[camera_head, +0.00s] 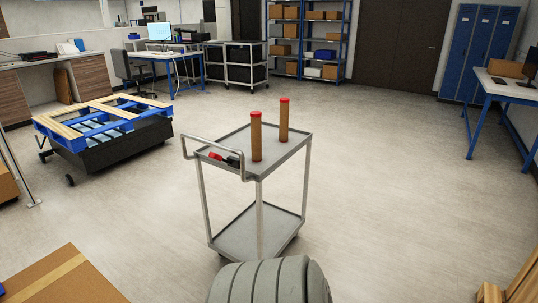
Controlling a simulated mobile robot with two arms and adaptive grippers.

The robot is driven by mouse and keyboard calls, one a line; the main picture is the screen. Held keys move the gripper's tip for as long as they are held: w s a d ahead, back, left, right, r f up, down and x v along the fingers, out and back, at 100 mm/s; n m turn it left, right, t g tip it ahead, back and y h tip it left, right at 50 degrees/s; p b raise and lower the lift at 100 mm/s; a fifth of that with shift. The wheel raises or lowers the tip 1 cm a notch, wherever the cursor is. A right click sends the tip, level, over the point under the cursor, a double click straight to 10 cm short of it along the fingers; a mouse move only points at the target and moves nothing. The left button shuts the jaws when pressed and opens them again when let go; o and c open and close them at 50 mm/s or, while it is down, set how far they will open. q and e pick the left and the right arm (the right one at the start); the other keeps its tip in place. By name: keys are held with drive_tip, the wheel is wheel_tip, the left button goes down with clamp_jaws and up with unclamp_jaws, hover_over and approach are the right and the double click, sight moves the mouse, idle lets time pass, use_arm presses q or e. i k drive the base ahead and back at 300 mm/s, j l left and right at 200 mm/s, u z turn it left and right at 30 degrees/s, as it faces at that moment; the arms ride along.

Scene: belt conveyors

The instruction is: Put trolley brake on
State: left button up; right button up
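The grey two-shelf trolley (234,143) stands in the middle of the camera_head view, its bare lower shelf near the floor. Its push handle (187,155) sticks out to the left. Two brown cylinders with red tops, one nearer (256,138) and one farther (284,122), stand upright on the top shelf. A small red and black object (226,158) lies near the handle end; I cannot tell what it is. The trolley's wheels are mostly hidden or too small to make out, and I cannot tell the brake or its state. Neither of my grippers shows.
A blue and wooden pallet (100,122) rests on a dark base at the left. A cardboard box (62,278) is at the bottom left. A blue-legged table (505,86) stands at the right. Open floor (390,170) lies right of the trolley and behind it.

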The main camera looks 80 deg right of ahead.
sight(212, 155)
drive_tip(key=k+l+z, duration=0.15)
drive_tip(key=z, duration=1.55)
